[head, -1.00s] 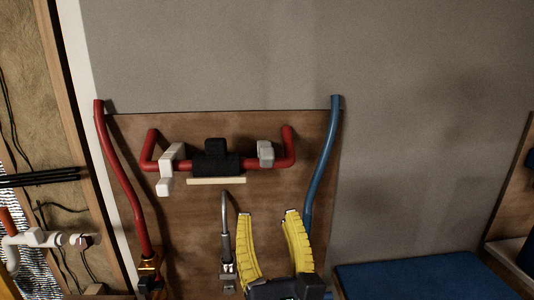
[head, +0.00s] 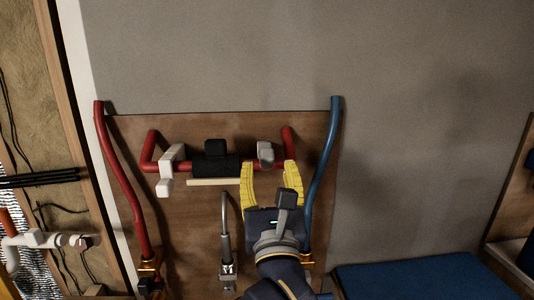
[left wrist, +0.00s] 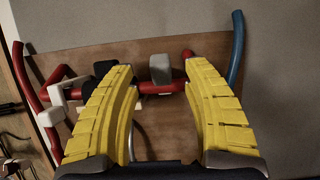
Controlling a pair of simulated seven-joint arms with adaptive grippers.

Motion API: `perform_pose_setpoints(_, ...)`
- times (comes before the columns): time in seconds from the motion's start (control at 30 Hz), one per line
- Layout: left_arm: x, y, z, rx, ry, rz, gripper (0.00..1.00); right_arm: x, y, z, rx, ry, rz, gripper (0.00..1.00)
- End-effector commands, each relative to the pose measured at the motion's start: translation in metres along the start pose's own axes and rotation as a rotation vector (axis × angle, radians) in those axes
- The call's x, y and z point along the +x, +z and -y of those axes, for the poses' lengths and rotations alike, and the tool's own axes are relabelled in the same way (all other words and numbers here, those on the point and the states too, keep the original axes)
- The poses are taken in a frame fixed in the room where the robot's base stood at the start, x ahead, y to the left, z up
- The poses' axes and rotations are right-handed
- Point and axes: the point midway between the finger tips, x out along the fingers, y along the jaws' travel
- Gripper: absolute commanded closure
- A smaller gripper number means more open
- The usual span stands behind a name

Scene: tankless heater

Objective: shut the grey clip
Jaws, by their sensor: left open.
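The grey clip (head: 265,150) sits on the right part of the red pipe (head: 287,140), on the brown board. In the left wrist view the grey clip (left wrist: 160,68) shows between my fingertips, farther off. I cannot tell how far its jaw stands open. My left gripper (head: 269,168), with yellow fingers, is open and empty. Its fingertips point up the board, just below and to either side of the clip; contact cannot be made out. In the left wrist view the left gripper (left wrist: 160,72) has a wide gap. My right gripper is not in view.
A white clip (head: 171,160) and a black sleeve (head: 216,164) are on the same red pipe. A blue pipe (head: 325,150) stands right of my gripper, a long red pipe (head: 122,180) at the left. A metal spout (head: 225,230) stands left of my arm. The grey wall above is clear.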

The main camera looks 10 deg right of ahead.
Motion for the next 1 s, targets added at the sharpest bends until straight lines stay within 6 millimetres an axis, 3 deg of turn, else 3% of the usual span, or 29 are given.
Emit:
perform_pose_setpoints(0.2,0.032,0.001,-0.001,0.003,0.002,0.002,0.51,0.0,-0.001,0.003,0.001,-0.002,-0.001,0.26)
perform_pose_setpoints(0.4,0.049,0.0,0.0,0.001,0.001,0.001,0.51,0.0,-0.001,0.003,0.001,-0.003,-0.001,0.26)
perform_pose_setpoints(0.93,0.057,0.0,0.0,0.0,0.0,0.0,0.51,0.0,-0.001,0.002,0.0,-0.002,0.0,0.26)
perform_pose_setpoints(1.0,0.057,0.0,0.0,0.0,0.0,0.0,0.59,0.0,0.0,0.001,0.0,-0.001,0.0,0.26)
